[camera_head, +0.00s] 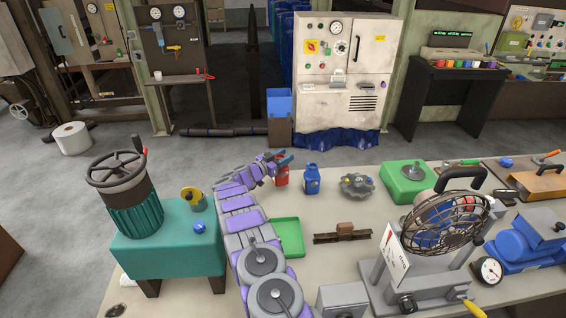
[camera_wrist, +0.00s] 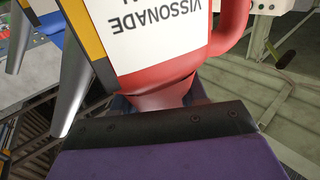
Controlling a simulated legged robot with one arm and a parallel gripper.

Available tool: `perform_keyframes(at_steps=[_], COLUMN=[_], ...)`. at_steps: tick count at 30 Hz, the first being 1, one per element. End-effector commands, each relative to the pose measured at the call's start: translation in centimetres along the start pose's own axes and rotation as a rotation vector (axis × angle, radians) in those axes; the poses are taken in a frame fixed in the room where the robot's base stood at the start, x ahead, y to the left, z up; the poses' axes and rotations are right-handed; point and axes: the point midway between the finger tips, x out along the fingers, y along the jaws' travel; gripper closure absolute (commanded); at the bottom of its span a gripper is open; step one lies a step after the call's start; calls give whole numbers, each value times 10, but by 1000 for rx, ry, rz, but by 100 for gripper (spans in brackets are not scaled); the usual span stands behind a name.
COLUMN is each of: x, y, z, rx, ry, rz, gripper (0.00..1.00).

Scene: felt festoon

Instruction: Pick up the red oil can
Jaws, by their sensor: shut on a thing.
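The red oil can (camera_head: 281,178) is at the end of my arm, near the far edge of the workbench (camera_head: 335,208). My gripper (camera_head: 284,160) is shut on it and covers its upper part in the head view. In the wrist view the red can (camera_wrist: 165,80) fills the upper middle, with a white label reading "VISSONADE" upside down and a red handle at its right. Grey finger parts show at the left of the wrist view. I cannot tell whether the can's base touches the bench.
A blue can (camera_head: 312,180) stands just right of the red can. A green tray (camera_head: 287,237) lies nearer, beside my arm. A dark grey knobbed part (camera_head: 357,185) and a caged fan (camera_head: 447,222) are further right. A teal stand (camera_head: 168,248) is at left.

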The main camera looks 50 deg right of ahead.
Motion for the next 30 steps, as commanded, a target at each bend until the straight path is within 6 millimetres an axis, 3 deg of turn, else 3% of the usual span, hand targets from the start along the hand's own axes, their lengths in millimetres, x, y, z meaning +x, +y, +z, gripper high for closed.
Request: perform_keyframes(at_steps=[1, 8, 30], x=[-2, -17, -87], y=[0, 17, 106], z=[-13, -10, -19], rx=[2, -3, -3], ry=[1, 0, -3], rz=[-1, -3, -3], gripper=[100, 100, 100])
